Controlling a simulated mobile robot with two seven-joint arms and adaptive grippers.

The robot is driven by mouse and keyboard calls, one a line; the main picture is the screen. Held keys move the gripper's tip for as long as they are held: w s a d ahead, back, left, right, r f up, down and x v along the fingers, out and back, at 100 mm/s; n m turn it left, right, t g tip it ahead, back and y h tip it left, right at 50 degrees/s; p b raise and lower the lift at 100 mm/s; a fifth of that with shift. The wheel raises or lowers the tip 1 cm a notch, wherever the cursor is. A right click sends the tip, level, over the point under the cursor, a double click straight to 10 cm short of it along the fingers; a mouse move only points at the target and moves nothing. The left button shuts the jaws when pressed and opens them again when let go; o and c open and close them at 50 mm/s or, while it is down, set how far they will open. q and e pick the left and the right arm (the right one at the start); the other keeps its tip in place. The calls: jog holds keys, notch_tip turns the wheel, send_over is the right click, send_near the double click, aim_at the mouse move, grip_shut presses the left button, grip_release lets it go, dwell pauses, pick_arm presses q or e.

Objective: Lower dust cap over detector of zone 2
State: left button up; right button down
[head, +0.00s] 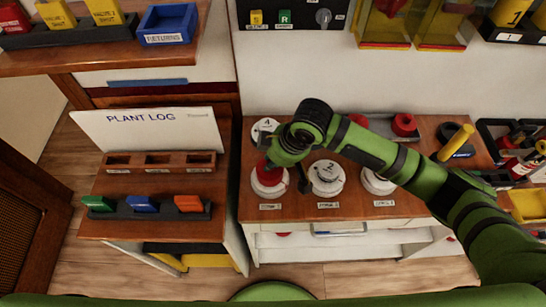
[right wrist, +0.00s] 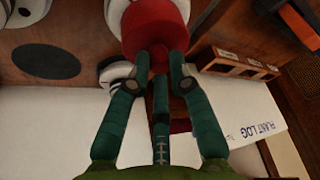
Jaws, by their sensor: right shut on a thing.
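My right gripper (head: 283,160) is shut on a red dust cap (head: 268,174), at the left front detector (head: 270,189). In the right wrist view my right gripper (right wrist: 160,65) has its fingers around the knob of the red cap (right wrist: 155,25). I cannot tell whether the cap touches the detector below it. The white detector marked 2 (head: 327,178) stands uncapped in the middle of the front row, right of the held cap. Another white detector (head: 377,183) is partly hidden by my right arm. My left gripper is not in view.
A detector marked 4 (head: 266,128) stands behind the gripper. Red caps (head: 404,125) sit at the back right, one partly behind my arm. A yellow-handled tool (head: 456,142) stands further right. The plant log board (head: 148,130) and a wooden rack (head: 160,162) are left.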

jog(key=shift+f, duration=0.15)
jog(key=c, duration=1)
grip_release()
jog(key=shift+c, duration=0.2)
jog(key=shift+r, duration=0.2)
jog(key=v, duration=1.1)
jog(key=shift+s+d+r, duration=0.15)
jog(key=shift+r, duration=0.1)
